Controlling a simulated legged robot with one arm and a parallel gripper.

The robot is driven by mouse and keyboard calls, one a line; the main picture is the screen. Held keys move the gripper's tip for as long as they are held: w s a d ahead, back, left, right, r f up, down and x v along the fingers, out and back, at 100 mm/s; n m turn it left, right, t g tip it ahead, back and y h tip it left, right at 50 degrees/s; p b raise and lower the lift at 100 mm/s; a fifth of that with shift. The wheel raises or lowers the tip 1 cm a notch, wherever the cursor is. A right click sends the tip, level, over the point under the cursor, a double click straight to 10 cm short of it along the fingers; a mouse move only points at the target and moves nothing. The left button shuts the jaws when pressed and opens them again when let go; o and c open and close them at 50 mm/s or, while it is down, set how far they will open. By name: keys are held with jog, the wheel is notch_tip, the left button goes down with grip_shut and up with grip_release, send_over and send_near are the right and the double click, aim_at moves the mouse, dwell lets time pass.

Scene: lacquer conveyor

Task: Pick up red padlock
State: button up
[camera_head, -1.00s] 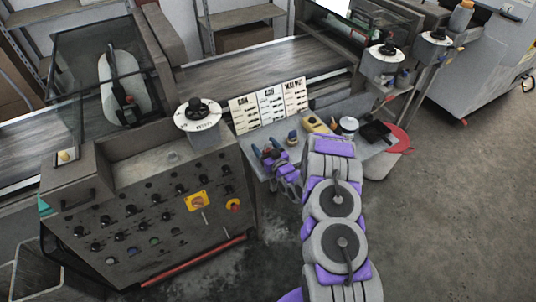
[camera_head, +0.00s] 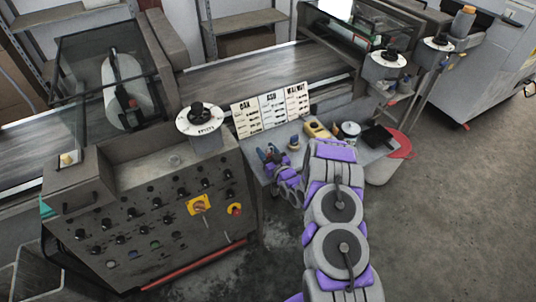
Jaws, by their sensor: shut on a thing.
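My gripper (camera_head: 271,157) is at the left end of the small grey side table (camera_head: 375,163), beyond the bend of my purple and grey arm. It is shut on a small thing. A small dark reddish patch at the fingers fits the red padlock, but its shape is too small and partly hidden to make out. I cannot tell whether it touches the tabletop.
A small blue and tan item (camera_head: 293,143), a yellow tool (camera_head: 317,130), a round white container (camera_head: 348,131) and a black box (camera_head: 378,137) stand on the table. Sample cards (camera_head: 272,112) stand behind. A control cabinet (camera_head: 150,215) is left; open floor (camera_head: 460,220) is right.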

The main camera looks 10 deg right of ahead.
jog(key=shift+r+p, duration=0.2)
jog(key=shift+p, duration=0.1)
jog(key=p+v, duration=0.3)
jog(key=v, duration=1.5)
dwell(0.3)
